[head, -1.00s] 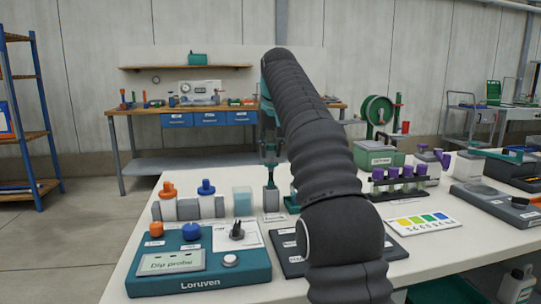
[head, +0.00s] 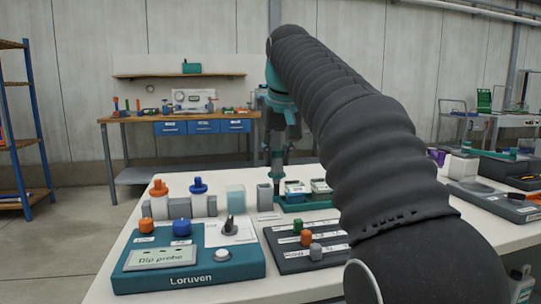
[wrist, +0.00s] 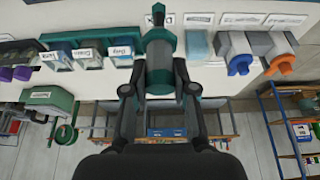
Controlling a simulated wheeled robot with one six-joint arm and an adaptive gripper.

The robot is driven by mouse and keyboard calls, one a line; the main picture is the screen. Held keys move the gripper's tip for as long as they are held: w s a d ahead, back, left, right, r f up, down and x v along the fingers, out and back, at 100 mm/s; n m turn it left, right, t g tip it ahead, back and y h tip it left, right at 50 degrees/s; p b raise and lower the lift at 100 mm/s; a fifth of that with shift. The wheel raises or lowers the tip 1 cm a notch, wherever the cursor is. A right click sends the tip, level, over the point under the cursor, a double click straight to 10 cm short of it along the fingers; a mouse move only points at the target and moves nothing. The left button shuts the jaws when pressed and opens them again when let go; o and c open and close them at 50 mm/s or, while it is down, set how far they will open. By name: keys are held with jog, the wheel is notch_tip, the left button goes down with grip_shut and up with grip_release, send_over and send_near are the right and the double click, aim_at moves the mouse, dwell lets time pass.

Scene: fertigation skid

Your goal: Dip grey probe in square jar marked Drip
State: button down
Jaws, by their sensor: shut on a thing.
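My gripper (head: 277,160) is shut on the grey probe (wrist: 158,60), which points downward in the head view. The probe is at the left end of the green jar rack (head: 292,206); whether its tip is above or beside the rack is unclear. In the wrist view, square jars with white labels stand in the rack to the left of the probe. The nearest, the jar marked Drip (wrist: 122,53), is just beside it. Two jars show in the head view, the left one (head: 294,188) close to the gripper. My arm covers the rack's right side there.
Left of the rack are a hollow grey block (head: 264,197), a pale blue block (head: 235,198), and blue-topped (head: 198,186) and orange-topped (head: 158,188) fittings. In front are the Loruven control box (head: 187,262) and a dark panel (head: 285,252) with coloured knobs.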

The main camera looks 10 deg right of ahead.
jog(key=s, duration=0.1)
jog(key=s+r+p, duration=0.1)
jog(key=s, duration=0.1)
jog(key=s+r+p, duration=0.1)
jog(key=s, duration=0.1)
jog(key=shift+r, duration=0.1)
dwell(0.5)
